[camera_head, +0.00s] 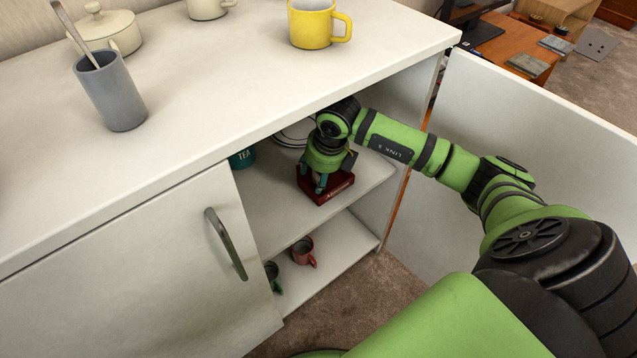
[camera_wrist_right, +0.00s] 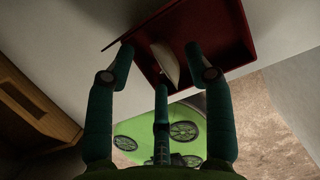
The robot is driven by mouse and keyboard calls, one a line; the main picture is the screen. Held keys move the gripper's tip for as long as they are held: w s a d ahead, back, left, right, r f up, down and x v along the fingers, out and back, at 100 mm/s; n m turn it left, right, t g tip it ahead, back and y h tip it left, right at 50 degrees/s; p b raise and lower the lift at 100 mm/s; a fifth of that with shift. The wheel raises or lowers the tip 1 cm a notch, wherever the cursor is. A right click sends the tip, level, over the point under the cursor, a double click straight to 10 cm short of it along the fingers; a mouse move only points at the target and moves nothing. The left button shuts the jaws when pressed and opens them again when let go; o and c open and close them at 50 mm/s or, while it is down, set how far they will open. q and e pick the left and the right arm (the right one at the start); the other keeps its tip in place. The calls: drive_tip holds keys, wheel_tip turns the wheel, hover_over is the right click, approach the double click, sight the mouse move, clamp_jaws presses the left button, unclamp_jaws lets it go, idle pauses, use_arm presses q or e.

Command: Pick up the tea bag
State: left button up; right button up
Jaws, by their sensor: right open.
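A dark red open box (camera_head: 343,189) stands on the upper shelf inside the cabinet. In the right wrist view the red box (camera_wrist_right: 222,28) holds a pale, flat piece (camera_wrist_right: 165,62) that looks like the tea bag, tilted near one wall. My right gripper (camera_head: 321,184) points down at the box. In the right wrist view its teal fingers (camera_wrist_right: 160,60) are spread around the pale piece, one finger close to it; I cannot tell whether they touch. In the head view the gripper hides the inside of the box. My left gripper is not in view.
A teal tea tin (camera_head: 242,158) and white plates (camera_head: 292,134) stand on the same shelf. The countertop (camera_head: 220,85) overhangs the shelf. The right cabinet door (camera_head: 540,120) is open; the left one (camera_head: 130,270) is shut.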

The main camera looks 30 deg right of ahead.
drive_tip(key=c, duration=0.8)
drive_tip(key=shift+r, duration=0.1)
